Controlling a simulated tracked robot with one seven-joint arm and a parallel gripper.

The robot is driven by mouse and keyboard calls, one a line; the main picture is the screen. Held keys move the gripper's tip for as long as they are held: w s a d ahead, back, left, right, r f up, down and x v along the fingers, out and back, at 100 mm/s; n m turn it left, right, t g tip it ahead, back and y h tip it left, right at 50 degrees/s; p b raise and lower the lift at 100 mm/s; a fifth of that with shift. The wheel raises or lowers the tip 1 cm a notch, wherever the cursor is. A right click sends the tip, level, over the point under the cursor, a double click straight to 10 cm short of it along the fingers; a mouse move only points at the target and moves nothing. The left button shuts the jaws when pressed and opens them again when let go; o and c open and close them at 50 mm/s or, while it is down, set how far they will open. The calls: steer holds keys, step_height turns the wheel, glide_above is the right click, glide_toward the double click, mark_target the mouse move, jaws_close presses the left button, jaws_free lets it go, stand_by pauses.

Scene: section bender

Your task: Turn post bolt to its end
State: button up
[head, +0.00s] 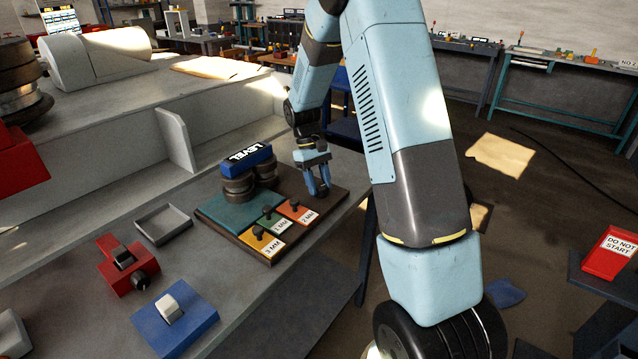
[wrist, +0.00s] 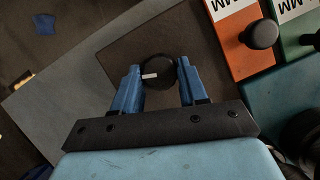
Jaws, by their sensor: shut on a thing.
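The post bolt shows in the wrist view as a round black head (wrist: 157,69) with a short white mark pointing left. It stands on the dark brown board (wrist: 205,80). My gripper (head: 319,192) points down at the far right end of this board in the head view. In the wrist view my gripper's blue fingers (wrist: 158,76) close on the bolt head from both sides. In the head view the fingers hide the bolt, and its shaft cannot be seen.
Orange 2 MM (head: 298,211), green 1 MM and yellow 3 MM (head: 262,243) plates with black knobs lie beside my gripper. A blue LEVEL block (head: 248,157) on dark rollers stands close left. A grey tray (head: 163,224), red clamp and blue block sit further left.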

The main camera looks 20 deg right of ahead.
steer(key=shift+w, duration=0.1)
stand_by(0.4)
steer(key=o, duration=1)
steer(key=shift+o, duration=0.2)
steer(key=shift+r, duration=0.1)
steer(key=v, duration=1.3)
steer(key=shift+w+r, duration=0.2)
steer(key=shift+w, duration=0.05)
